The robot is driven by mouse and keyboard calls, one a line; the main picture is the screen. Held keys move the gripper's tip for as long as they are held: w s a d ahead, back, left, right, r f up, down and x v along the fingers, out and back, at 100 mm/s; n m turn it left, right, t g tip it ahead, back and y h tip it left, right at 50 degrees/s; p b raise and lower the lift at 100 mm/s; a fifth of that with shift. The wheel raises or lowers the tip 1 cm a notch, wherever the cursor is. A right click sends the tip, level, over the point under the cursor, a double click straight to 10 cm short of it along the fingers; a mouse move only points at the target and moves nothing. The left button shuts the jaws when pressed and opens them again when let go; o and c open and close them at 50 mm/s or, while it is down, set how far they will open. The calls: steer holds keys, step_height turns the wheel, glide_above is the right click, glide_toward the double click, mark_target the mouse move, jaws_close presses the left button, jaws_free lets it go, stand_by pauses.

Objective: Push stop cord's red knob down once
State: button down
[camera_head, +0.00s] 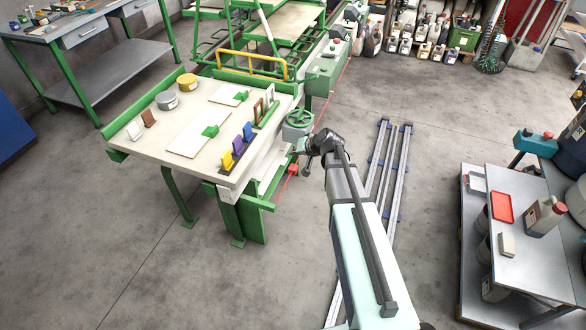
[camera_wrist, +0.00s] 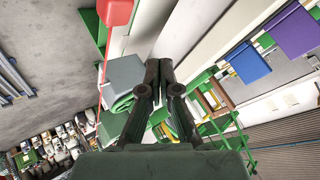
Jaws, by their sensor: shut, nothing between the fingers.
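The red knob (camera_head: 293,169) hangs at the right side of the green machine, below the white tabletop. In the wrist view the knob (camera_wrist: 116,12) is at the top, left of the fingertips and clear of them. The thin red cord (camera_wrist: 101,72) runs down from it, and the cord (camera_head: 346,72) also runs along the machine's side in the head view. My gripper (camera_wrist: 159,64) is shut and empty, its two dark fingers together. In the head view my gripper (camera_head: 308,162) is small and dark, just right of the knob; the exact gap is unclear.
The white tabletop (camera_head: 160,150) holds coloured cards, tins and boards. A green handwheel (camera_head: 299,118) sits close to my wrist. Floor rails (camera_head: 385,170) lie right of the machine. A grey cart (camera_head: 530,262) with bottles stands at right.

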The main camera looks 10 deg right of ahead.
mark_target(296, 168)
step_height(296, 168, down, 4)
steer(key=shift+b, duration=0.9)
steer(key=shift+f+b, duration=0.5)
steer(key=shift+f, duration=0.05)
steer(key=shift+f, duration=0.15)
steer(key=shift+f+b, duration=0.3)
steer(key=shift+b, duration=0.3)
steer(key=shift+f+b, duration=1.9)
steer(key=shift+f, duration=0.25)
stand_by(2.1)
steer(key=shift+r, duration=0.2)
steer(key=shift+r+p, duration=1.05)
steer(key=shift+r, duration=1.35)
